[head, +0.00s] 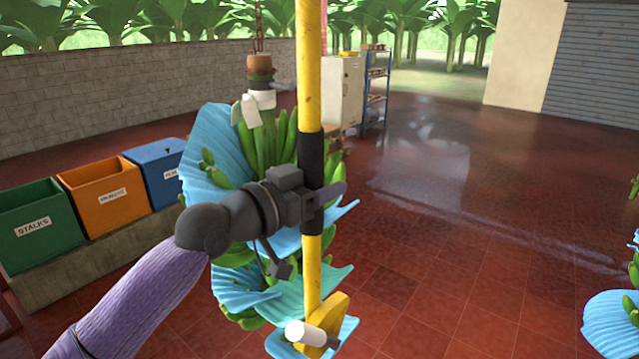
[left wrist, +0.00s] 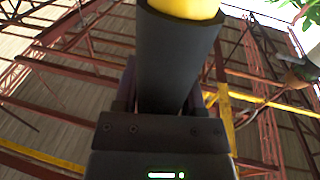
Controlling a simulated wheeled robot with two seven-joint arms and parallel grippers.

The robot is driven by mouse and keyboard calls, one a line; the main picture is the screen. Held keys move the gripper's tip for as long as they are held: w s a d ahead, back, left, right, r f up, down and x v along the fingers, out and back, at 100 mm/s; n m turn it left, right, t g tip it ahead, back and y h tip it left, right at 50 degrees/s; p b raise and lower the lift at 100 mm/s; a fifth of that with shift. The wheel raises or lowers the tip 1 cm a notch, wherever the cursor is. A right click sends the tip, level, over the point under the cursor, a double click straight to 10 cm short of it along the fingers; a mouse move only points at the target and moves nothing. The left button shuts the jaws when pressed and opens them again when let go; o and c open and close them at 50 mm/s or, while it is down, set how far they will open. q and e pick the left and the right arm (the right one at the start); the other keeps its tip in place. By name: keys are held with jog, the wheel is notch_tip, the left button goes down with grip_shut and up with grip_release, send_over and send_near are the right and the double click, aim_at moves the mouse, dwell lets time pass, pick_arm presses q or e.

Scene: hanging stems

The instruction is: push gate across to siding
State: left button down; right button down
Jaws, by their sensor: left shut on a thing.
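A yellow pole (head: 309,80) stands upright in the middle of the head view, with a black sleeve (head: 311,152) around it. My left gripper (head: 318,197) is shut on the black sleeve. The left wrist view also shows the sleeve (left wrist: 178,55) between my fingers. The pole's lower end meets a yellow bracket (head: 334,312) with a white roller or peg (head: 305,333). I cannot tell from these frames which part is the gate, or see the siding. My right gripper is out of view.
A hanging banana stem (head: 270,145) with blue sheets (head: 215,150) is close behind the pole. Green (head: 38,225), orange (head: 103,195) and blue (head: 157,170) bins stand on a ledge at left. Another stem with blue sheets (head: 612,322) is at far right. The tiled floor (head: 470,230) between is clear.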

pick_arm(q)
jog(key=c, duration=0.5)
grip_release()
jog(key=shift+c, duration=0.2)
jog(key=o, duration=0.4)
jog(key=shift+w+a, duration=0.2)
jog(key=shift+a, duration=0.05)
jog(key=shift+c, duration=0.2)
jog(key=shift+s+d, duration=0.1)
